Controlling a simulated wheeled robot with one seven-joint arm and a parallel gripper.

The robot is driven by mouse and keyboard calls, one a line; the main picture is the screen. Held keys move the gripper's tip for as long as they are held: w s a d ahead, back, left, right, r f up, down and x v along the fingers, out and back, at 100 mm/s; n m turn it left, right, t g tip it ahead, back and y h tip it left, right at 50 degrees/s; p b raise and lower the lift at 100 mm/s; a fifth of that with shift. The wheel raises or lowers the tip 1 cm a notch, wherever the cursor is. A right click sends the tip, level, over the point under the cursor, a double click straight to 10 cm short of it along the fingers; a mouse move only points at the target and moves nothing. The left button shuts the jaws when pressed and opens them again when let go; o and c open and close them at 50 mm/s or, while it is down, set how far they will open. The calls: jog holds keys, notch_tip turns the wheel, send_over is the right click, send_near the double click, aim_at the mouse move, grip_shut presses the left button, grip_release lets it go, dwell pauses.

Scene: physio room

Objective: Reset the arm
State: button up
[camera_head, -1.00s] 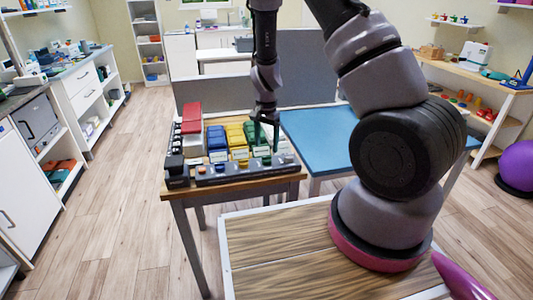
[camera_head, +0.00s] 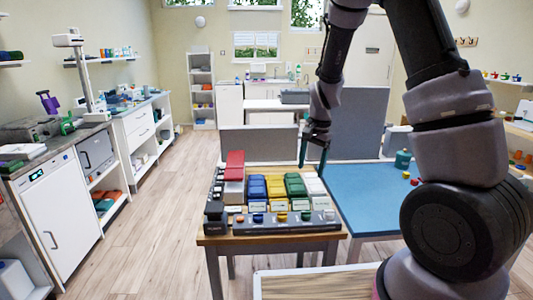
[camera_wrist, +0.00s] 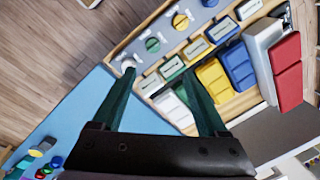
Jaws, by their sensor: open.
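My arm reaches from the right of the head view, with its forearm hanging down toward the small wooden table. My gripper (camera_head: 313,158) is open, and nothing shows between its dark green fingers. It points down above the back right part of the wooden table (camera_head: 270,241). In the wrist view the two fingers of my gripper (camera_wrist: 160,75) are spread apart, with the rows of bins beyond them. No held thing is visible.
On the table stand blue (camera_head: 257,187), yellow (camera_head: 277,187), green (camera_head: 295,185) and white bins, a red block (camera_head: 235,160) and a dark front strip with coloured knobs. A blue-topped table (camera_head: 375,200) adjoins on the right. Grey partitions stand behind. Floor at left is clear.

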jog(key=s+d+r+n+t+y, duration=0.15)
jog(key=s+r, duration=0.25)
jog(key=r, duration=0.8)
jog(key=s+d+r+n+t, duration=0.1)
jog(key=s+d+r+t, duration=0.1)
jog(key=s+r, duration=0.6)
jog(key=s+d+r+n+t, duration=0.2)
jog(key=s+r+t, duration=0.1)
jog(key=s+r, duration=0.4)
jog(key=s, duration=0.2)
jog(key=shift+s+r+h, duration=0.35)
jog(key=shift+d, duration=0.1)
